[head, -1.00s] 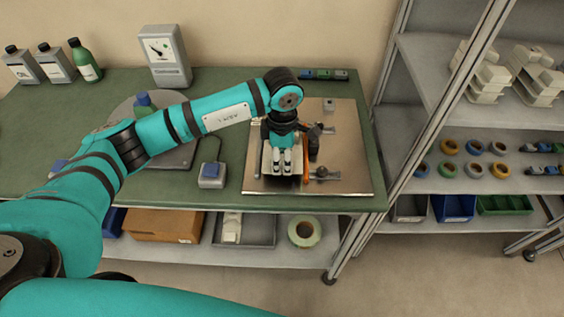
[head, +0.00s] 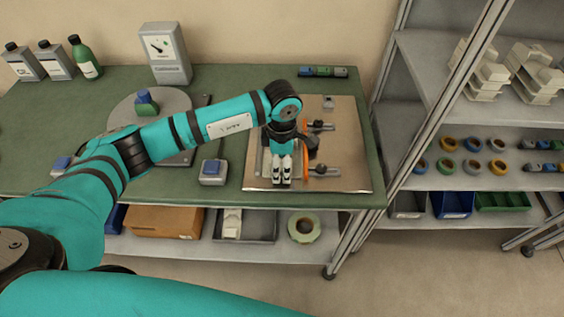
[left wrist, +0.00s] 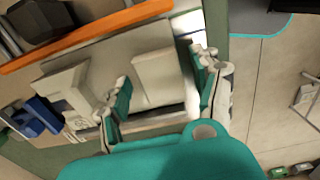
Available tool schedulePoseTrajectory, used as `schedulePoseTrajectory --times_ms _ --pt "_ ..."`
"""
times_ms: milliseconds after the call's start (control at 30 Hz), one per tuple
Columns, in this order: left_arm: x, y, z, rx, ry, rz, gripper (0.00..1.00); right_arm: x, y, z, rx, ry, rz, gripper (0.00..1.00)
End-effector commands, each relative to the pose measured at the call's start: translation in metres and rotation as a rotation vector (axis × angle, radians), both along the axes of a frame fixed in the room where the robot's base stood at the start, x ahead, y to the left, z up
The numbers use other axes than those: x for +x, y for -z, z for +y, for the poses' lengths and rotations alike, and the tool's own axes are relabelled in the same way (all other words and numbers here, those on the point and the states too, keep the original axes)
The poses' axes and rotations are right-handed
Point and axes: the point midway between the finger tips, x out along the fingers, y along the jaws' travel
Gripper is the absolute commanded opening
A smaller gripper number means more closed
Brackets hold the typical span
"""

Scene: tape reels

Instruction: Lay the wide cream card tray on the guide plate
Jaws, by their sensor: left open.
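The guide plate (head: 347,150) is a metallic sheet at the right end of the green table, with an orange strip (head: 305,158) running front to back. My left gripper (head: 281,180) points down over the plate, left of this strip. In the left wrist view its two fingers (left wrist: 162,88) stand apart. A pale cream piece with raised blocks, which looks like the card tray (left wrist: 155,77), shows between and beside them. The orange strip (left wrist: 85,35) runs along its far side. In the head view the gripper hides most of the tray. Whether it lies flat cannot be told.
Dark knobbed clamps (head: 322,171) stand right of the orange strip. A grey box with a blue top (head: 212,172) is left of the plate. A round grey turntable (head: 120,112) lies farther left. The shelf rack (head: 425,110) stands close on the right.

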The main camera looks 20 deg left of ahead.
Motion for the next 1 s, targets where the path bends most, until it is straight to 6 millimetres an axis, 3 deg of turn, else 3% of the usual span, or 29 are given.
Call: schedulePoseTrajectory --times_ms 100,167,700,1000 --pt "0.000 -0.006 0.000 0.000 0.000 0.000 0.65 0.001 -0.006 -0.001 -0.001 -0.001 -0.001 0.52" --pt "0.001 -0.009 0.000 -0.001 0.000 -0.003 0.65 0.001 0.000 -0.001 -0.002 -0.001 -0.002 0.52" --pt "0.001 -0.110 0.000 0.000 0.000 -0.004 0.65 0.003 0.028 -0.001 -0.001 -0.003 -0.004 0.52" --pt "0.000 -0.123 0.000 0.000 0.000 0.000 0.65 0.003 0.029 -0.001 -0.001 -0.003 -0.004 0.52"
